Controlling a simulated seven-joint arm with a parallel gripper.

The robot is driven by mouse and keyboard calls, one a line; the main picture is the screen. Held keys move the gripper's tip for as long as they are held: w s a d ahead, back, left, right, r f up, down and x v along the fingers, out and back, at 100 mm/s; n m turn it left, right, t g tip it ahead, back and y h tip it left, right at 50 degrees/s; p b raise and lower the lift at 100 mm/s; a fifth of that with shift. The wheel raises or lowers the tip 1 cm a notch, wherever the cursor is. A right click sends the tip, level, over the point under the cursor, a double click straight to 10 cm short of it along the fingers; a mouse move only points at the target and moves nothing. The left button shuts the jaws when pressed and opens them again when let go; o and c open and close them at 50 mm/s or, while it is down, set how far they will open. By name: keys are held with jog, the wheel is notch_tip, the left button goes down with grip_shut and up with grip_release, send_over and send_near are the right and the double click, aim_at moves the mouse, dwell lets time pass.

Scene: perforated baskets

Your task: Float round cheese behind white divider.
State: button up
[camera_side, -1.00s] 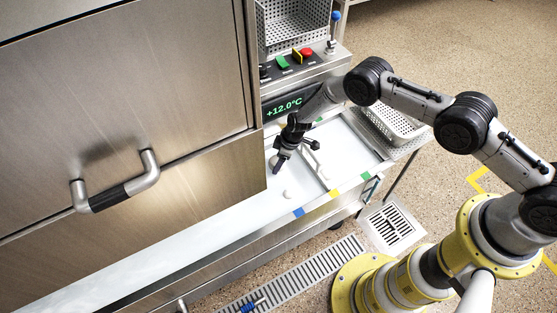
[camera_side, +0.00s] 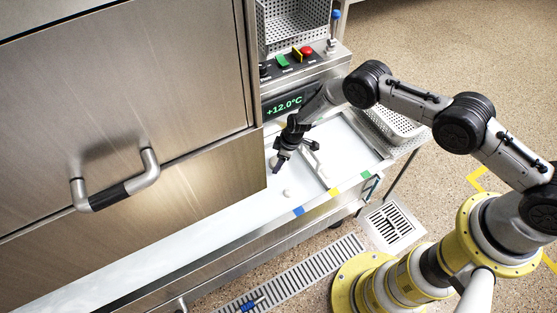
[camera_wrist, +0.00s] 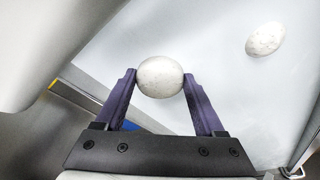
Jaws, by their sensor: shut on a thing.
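My gripper (camera_wrist: 160,85) is shut on a round white cheese (camera_wrist: 160,77), held between its two purple fingertips in the wrist view. In the side view my gripper (camera_side: 279,163) is low over the white bath (camera_side: 235,222), close to the metal housing; the held cheese is hard to make out there. A second round white cheese (camera_wrist: 265,38) lies apart in the bath, at upper right in the wrist view; a pale cheese (camera_side: 287,193) also shows in the side view. A thin pale divider (camera_side: 322,175) crosses the bath to the right of my gripper, partly hidden by it.
The bath's front edge carries a blue tag (camera_side: 298,211), a yellow tag (camera_side: 335,191) and a green tag (camera_side: 366,174). A large steel housing (camera_side: 185,190) overhangs the left. A perforated basket (camera_side: 398,122) stands at the right end, and a control panel (camera_side: 290,62) is behind.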

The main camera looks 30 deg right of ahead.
jog(key=shift+f, duration=0.3)
dwell(0.4)
jog(key=o, duration=1.4)
jog(key=shift+r, duration=0.1)
jog(key=shift+r, duration=3.9)
